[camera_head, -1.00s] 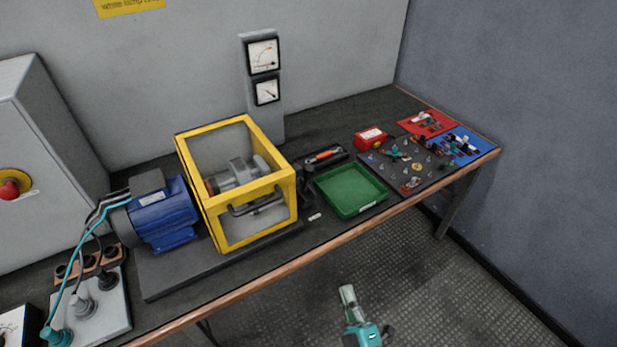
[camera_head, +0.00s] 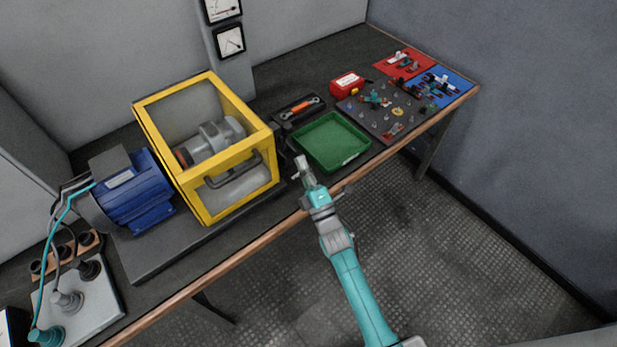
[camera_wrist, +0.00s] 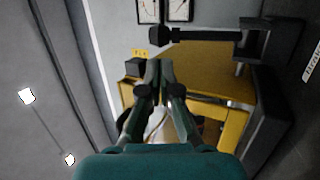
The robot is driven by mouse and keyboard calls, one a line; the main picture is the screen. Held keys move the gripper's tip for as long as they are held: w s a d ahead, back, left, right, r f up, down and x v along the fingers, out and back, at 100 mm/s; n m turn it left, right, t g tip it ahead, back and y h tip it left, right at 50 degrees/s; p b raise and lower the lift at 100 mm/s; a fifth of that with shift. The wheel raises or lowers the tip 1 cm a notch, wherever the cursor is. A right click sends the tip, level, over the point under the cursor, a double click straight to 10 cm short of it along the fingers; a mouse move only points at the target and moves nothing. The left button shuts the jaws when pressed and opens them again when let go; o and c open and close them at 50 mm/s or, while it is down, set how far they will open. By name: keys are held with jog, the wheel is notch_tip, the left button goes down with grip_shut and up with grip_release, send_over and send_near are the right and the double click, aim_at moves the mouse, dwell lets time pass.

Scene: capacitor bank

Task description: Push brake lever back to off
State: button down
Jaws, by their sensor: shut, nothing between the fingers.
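A black lever with a round knob (camera_wrist: 159,36) shows in the wrist view; I take it to be the brake lever. Its rod runs sideways to a dark bracket (camera_wrist: 262,45) beside the yellow guard frame (camera_wrist: 230,120). My gripper (camera_wrist: 160,66) is shut and empty, its fingertips a little below the knob in that picture. I cannot tell whether they touch it. In the head view my gripper (camera_head: 301,163) is over the bench's front edge, right of the yellow guard (camera_head: 208,215). Dark parts at the guard's right side there are too small to tell the lever clearly.
A green tray (camera_head: 345,160) lies just right of my gripper. A dark holder with an orange-handled tool (camera_head: 299,106) is behind it. A blue motor (camera_head: 135,200) stands left of the guard. The floor in front of the bench (camera_head: 440,250) is clear.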

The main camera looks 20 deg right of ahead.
aim_at(285, 134)
jog(key=x, duration=0.6)
jog(key=shift+w+r, duration=0.15)
jog(key=shift+w, duration=0.1)
jog(key=w+r, duration=0.1)
jog(key=w+a+r, duration=0.1)
jog(key=w, duration=0.1)
jog(key=shift+w+a, duration=0.15)
jog(key=shift+w, duration=0.05)
jog(key=shift+w+a+r+g, duration=0.1)
jog(key=shift+w+r+g, duration=0.05)
jog(key=shift+w+g, duration=0.55)
jog(key=shift+s, duration=0.2)
